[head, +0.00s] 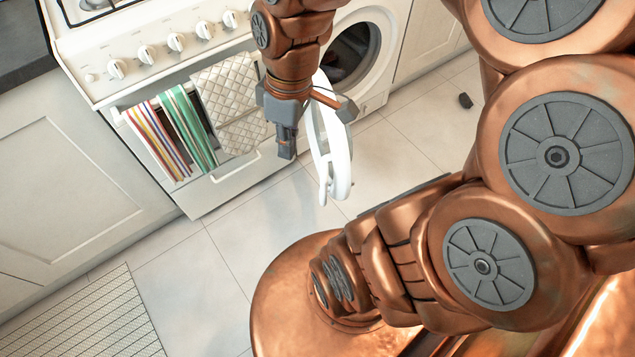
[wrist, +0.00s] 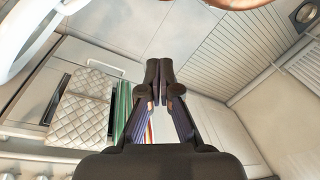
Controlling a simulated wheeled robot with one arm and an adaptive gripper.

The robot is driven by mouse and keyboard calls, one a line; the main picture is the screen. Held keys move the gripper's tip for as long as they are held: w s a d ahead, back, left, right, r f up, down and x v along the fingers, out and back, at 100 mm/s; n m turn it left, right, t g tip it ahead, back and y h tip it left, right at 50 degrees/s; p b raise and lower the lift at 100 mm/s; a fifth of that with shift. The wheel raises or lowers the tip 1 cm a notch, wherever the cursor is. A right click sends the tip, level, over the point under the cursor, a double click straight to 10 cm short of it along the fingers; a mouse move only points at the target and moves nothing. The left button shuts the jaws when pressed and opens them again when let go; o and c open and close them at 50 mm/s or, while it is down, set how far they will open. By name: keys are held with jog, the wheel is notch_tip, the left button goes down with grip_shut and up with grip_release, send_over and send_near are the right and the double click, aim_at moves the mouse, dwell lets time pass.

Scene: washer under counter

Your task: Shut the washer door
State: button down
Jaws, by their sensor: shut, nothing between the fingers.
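The white washer (head: 378,45) stands under the counter, with its round dark drum opening (head: 352,55) showing behind my arm. Its white ring-shaped door (head: 338,165) stands swung open, out from the front, seen nearly edge-on. My gripper (head: 286,150) points down just left of the door in the head view, shut and empty. Whether it touches the door is not clear. In the wrist view the shut fingertips (wrist: 158,70) are in the middle, and part of a white curved rim, likely the door (wrist: 25,40), fills the upper left corner.
A white stove (head: 150,50) with knobs stands left of the washer. A quilted cloth (head: 230,100) and a striped towel (head: 185,125) hang on its oven handle. A woven mat (head: 90,320) lies lower left.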

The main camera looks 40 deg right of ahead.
jog(key=w+d+f+n+t+y+b, duration=0.1)
jog(key=w+d+f+n+b, duration=0.15)
jog(key=d+f+b, duration=0.5)
jog(key=w+d+f+n+t+b, duration=0.2)
jog(key=w+d+f+b, duration=0.25)
jog(key=f+b, duration=0.6)
notch_tip(320, 180, down, 11)
jog(key=b, duration=0.2)
jog(key=shift+s+d+f+b, duration=0.2)
jog(key=shift+s+d+b, duration=0.1)
jog(key=shift+b, duration=0.1)
jog(key=shift+n, duration=0.25)
